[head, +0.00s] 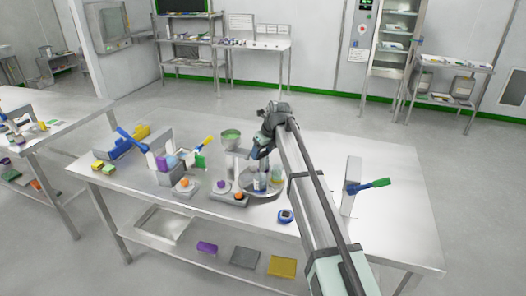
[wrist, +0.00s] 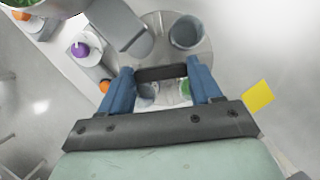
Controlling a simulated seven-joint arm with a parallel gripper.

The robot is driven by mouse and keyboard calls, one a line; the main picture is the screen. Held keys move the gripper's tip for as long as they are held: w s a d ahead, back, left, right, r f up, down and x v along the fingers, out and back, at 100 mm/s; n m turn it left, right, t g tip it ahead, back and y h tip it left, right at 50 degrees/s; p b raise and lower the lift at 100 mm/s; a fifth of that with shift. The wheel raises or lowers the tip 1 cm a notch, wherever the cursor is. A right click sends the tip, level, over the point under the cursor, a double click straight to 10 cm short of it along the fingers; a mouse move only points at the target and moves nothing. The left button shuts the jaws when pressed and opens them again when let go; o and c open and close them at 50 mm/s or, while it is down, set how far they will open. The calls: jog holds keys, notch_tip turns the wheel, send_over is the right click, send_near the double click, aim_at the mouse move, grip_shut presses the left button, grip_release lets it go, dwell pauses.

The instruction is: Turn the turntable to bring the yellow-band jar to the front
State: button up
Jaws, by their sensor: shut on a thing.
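The round grey turntable (head: 268,197) stands on the steel table and also fills the upper middle of the wrist view (wrist: 205,58). My gripper (wrist: 162,72) is over it, with its blue fingers on either side of a dark bar (wrist: 160,73), and is shut on it. In the head view my gripper (head: 260,152) is partly hidden by my arm. A grey jar (wrist: 186,33) stands on the turntable. A green-topped thing (wrist: 185,88) shows between the fingers, partly covered. I cannot make out a yellow band on any jar.
A yellow square (wrist: 258,96) lies to the right of the turntable. A purple-knobbed thing (wrist: 80,48) stands to its left. A stand with a green-blue handle (head: 370,186) is at the table's right. A blue-and-white device (head: 286,215) lies near the front edge.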

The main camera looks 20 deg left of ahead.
jog(key=shift+m+t, duration=0.3)
jog(key=shift+m, duration=0.8)
jog(key=shift+a+r+m+h, duration=0.1)
jog(key=shift+m+h, duration=0.3)
jog(key=shift+m, duration=0.1)
jog(key=o, duration=1.5)
jog(key=shift+s, duration=0.1)
jog(key=v, duration=1.3)
jog(key=shift+s+r, duration=0.25)
jog(key=shift+s, duration=0.05)
jog(key=shift+c, duration=0.3)
